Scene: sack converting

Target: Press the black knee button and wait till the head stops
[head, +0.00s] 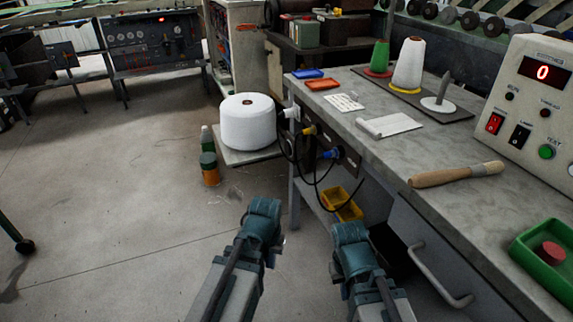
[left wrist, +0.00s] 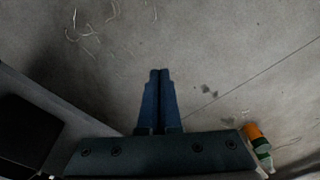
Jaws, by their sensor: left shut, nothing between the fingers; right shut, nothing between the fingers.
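I cannot make out a black knee button in either view; the underside of the bench is dark and partly hidden by my right arm. The grey control box (head: 530,105) on the bench shows a red 0 on its display (head: 544,72). My left gripper (head: 262,212) is out in front of the bench, over the floor; in the left wrist view its two blue fingers (left wrist: 159,75) are together with nothing between them. My right gripper (head: 350,235) is to its right, close to the bench front; its fingertips are hard to see, and no object shows in it.
The bench (head: 440,155) carries a wooden-handled tool (head: 455,175), thread cones (head: 408,65) and a green tray (head: 545,265). A white spool (head: 248,122) sits on a low shelf beside cables (head: 312,160). Bottles (head: 209,168) stand on the floor. Floor at left is open.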

